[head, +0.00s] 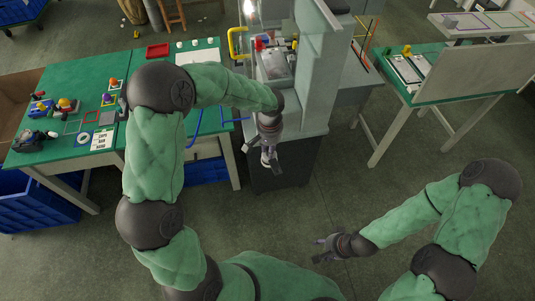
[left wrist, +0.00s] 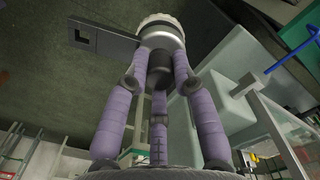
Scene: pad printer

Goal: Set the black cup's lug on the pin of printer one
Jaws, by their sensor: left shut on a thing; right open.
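My left gripper (head: 268,150) is in front of the grey-green printer (head: 316,75). In the left wrist view its purple fingers (left wrist: 160,65) are closed around the black cup (left wrist: 160,42), which has a pale toothed rim. The cup's flat dark lug (left wrist: 100,38) sticks out to the left and has a square hole. A short pale stub (left wrist: 244,86) on a grey-green body shows to the right, apart from the lug; I cannot tell whether it is the pin. My right gripper (head: 324,249) is open and empty, low over the floor.
A green table (head: 62,100) with coloured parts and a sign stands at left, with blue crates (head: 40,195) under it. A yellow handle (head: 235,42) is beside the printer. Another green table (head: 430,85) with a panel is at right. The floor between is clear.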

